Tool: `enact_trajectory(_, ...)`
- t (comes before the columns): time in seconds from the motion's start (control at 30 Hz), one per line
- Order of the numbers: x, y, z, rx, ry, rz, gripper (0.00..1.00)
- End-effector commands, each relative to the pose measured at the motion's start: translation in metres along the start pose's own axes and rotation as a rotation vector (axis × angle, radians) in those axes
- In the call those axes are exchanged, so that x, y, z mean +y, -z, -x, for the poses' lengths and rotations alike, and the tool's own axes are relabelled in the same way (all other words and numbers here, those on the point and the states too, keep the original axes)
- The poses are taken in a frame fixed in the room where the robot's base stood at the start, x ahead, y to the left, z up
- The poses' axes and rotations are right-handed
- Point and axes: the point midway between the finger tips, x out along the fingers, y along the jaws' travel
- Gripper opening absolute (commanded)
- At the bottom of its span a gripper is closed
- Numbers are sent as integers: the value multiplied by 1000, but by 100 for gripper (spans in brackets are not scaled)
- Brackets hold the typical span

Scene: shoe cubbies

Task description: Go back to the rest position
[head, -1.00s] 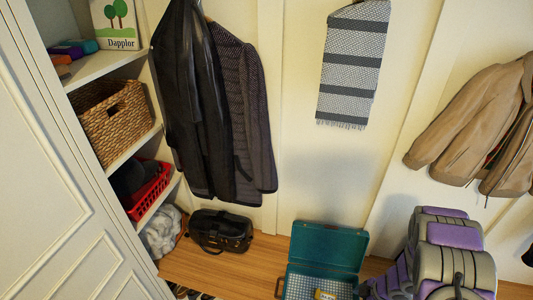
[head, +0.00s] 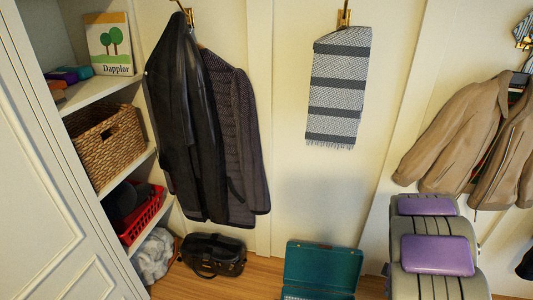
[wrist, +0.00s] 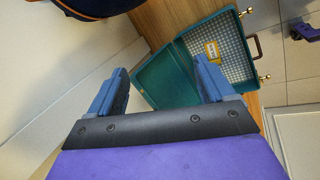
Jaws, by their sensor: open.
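My gripper (wrist: 160,76) shows in the wrist view with its two blue fingers spread wide and nothing between them. Beyond the fingers, the open teal suitcase (wrist: 165,82) lies on the wooden floor, with a checked lining and a small yellow item (wrist: 212,50) inside. My gripper is apart from the case. In the head view, my grey and purple arm stands at the lower right, and the fingers cannot be made out. The suitcase (head: 322,268) is at the bottom centre there, its lower part cut off by the frame edge.
A black bag (head: 212,254) sits on the floor by the shelves. Dark coats (head: 190,120), a striped scarf (head: 338,85) and a tan jacket (head: 455,130) hang on the wall. Shelves at left hold a wicker basket (head: 107,148) and a red basket (head: 143,215).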

Motion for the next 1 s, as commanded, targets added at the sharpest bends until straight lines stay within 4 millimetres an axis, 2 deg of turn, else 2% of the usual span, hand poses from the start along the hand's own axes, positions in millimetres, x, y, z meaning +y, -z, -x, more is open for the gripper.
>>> enact_trajectory(0.03,15,-1,23,-39,-49,-38,82)
enact_trajectory(0.1,29,-7,51,-95,-101,-103,82)
enact_trajectory(0.2,41,-14,92,-162,-161,-202,82)
enact_trajectory(0.33,38,-22,143,-235,-204,-339,82)
enact_trajectory(0.47,21,-24,190,-285,-214,-475,82)
enact_trajectory(0.6,-12,-22,237,-313,-186,-616,82)
enact_trajectory(0.67,-31,-19,254,-324,-158,-670,82)
enact_trajectory(0.87,-108,-3,306,-328,-14,-819,82)
enact_trajectory(1.0,-169,13,339,-315,129,-882,82)
